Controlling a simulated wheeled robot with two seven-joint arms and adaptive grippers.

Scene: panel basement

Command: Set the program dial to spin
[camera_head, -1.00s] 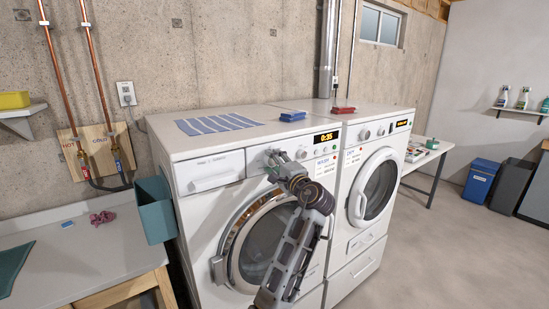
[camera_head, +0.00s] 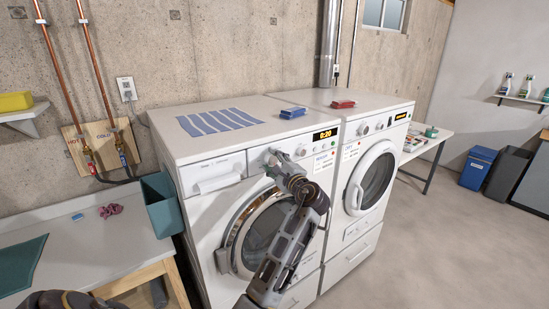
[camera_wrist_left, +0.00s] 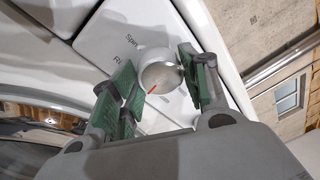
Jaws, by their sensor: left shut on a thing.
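The washing machine (camera_head: 215,213) on the left carries the program dial on its upper front panel. In the left wrist view the dial (camera_wrist_left: 160,72) is a round silver knob with a red pointer mark. The mark points toward the lower left of that picture. The printed labels "Spin" and, partly cut off, "Ri" show on the white panel left of the dial. My left gripper (camera_head: 272,160) is at the panel, its green-padded fingers on both sides of the dial, shut on it. In the head view the gripper hides the dial. My right gripper is not in view.
The washer's lit display (camera_head: 325,134) reads 0:20. A second white machine (camera_head: 372,180) stands close on the right. A blue striped cloth (camera_head: 218,121), a blue item (camera_head: 292,112) and a red item (camera_head: 343,103) lie on top. A teal bin (camera_head: 161,205) stands left of the washer.

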